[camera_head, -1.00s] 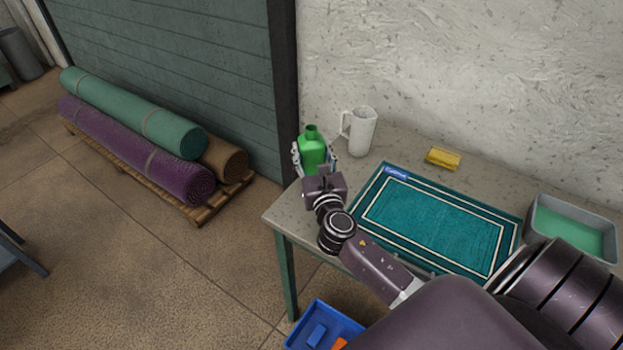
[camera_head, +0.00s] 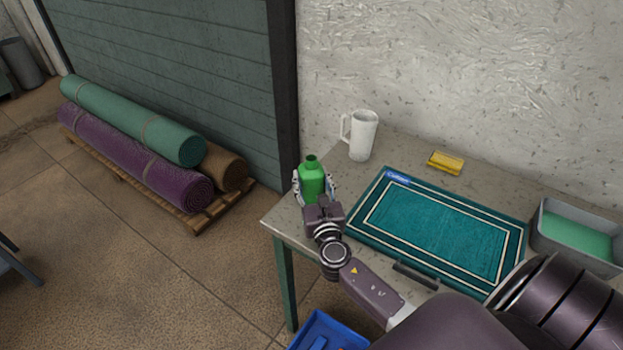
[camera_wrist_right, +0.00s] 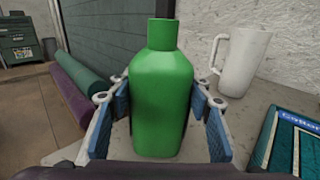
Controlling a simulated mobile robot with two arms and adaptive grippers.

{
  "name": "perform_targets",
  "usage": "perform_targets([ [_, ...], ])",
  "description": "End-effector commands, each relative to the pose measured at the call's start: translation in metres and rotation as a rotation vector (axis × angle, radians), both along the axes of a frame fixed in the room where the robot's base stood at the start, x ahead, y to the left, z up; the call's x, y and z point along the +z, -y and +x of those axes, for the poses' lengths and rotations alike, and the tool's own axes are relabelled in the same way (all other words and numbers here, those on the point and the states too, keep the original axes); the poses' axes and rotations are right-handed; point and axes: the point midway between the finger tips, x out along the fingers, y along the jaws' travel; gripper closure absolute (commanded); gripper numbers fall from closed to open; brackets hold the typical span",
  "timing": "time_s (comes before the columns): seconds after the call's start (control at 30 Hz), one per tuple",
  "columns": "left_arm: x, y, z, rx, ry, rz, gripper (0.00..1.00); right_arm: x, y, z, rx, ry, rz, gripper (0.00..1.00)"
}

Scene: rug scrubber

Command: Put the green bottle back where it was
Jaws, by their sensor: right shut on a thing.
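The green bottle (camera_head: 312,180) is upright at the left end of the table (camera_head: 288,215), near its left edge. My right gripper (camera_head: 314,190) is around it, with a finger on each side. In the right wrist view the bottle (camera_wrist_right: 162,95) stands between the blue finger pads of my right gripper (camera_wrist_right: 160,115), which is shut on it. Whether the bottle's base touches the tabletop is hidden by the gripper. My left gripper is not in view.
A white pitcher (camera_head: 360,136) stands behind and right of the bottle. A teal rug (camera_head: 440,225) covers the table's middle. A yellow block (camera_head: 445,162) and a grey tub (camera_head: 580,240) with green contents are further right. A blue bin (camera_head: 330,330) is on the floor.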

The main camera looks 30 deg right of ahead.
Motion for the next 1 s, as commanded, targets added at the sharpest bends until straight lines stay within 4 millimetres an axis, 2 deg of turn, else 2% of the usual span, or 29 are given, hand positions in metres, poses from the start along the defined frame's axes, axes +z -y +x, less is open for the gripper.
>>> perform_targets([
  [0.03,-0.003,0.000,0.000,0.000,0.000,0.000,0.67,-0.001,0.000,0.000,0.000,0.003,-0.001,0.95],
  [0.07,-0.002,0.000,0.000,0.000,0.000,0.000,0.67,-0.002,0.000,0.000,0.000,0.000,0.000,0.52],
  [0.2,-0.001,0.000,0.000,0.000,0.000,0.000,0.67,-0.002,0.000,0.000,0.000,-0.001,0.000,0.37],
  [0.57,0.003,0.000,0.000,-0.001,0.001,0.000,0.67,0.003,0.000,0.000,0.000,0.000,0.000,0.37],
  [0.67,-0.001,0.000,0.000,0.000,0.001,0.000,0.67,-0.001,-0.005,-0.012,0.001,-0.002,0.000,0.37],
  [1.0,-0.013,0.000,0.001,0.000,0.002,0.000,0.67,-0.002,-0.032,-0.077,0.001,-0.003,0.001,0.37],
])
